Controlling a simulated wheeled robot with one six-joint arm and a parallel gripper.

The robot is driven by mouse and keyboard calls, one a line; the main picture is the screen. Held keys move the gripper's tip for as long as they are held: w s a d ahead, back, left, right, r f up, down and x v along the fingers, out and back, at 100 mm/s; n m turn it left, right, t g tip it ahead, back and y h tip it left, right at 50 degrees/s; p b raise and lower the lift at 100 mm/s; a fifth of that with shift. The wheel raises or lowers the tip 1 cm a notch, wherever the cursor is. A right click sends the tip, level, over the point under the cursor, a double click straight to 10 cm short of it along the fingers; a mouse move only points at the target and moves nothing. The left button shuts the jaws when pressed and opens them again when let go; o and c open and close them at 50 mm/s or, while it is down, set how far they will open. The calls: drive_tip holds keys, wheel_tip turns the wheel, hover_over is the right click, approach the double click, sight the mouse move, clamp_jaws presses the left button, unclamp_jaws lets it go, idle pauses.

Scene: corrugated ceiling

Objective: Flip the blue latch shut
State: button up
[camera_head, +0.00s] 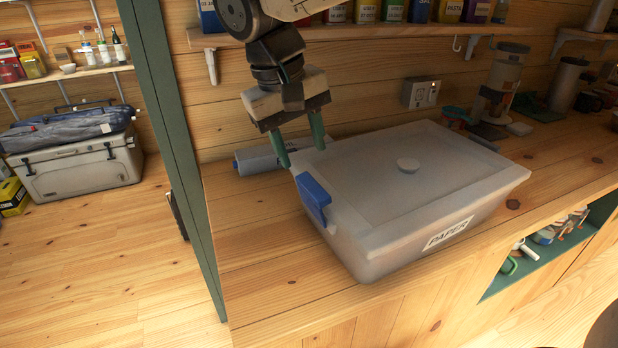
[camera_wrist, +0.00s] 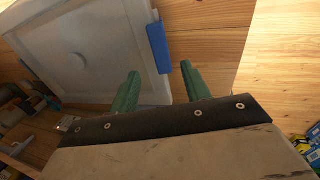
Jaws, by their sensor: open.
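The blue latch (camera_head: 314,198) is on the left end of a translucent white lidded box (camera_head: 430,215) labelled PAPER. In the head view it slants outward from the rim, its lower end hanging over the box's side. In the wrist view the latch (camera_wrist: 159,47) lies along the box's edge, beyond the fingertips. My gripper (camera_head: 299,151) is above the box's back left corner, a little behind the latch. Its two green fingers are apart with nothing between them; they also show in the wrist view (camera_wrist: 160,72). I cannot tell whether a fingertip touches the lid.
The box stands on a wooden counter (camera_head: 262,275). A grey rolled object (camera_head: 258,159) lies behind its left end. A shelf (camera_head: 400,32) with several containers runs above. Kitchen items (camera_head: 500,85) stand back right. A green post (camera_head: 180,150) bounds the counter's left side.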

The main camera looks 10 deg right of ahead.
sight(311, 185)
drive_tip(key=x, duration=0.7)
drive_tip(key=shift+f, duration=0.35)
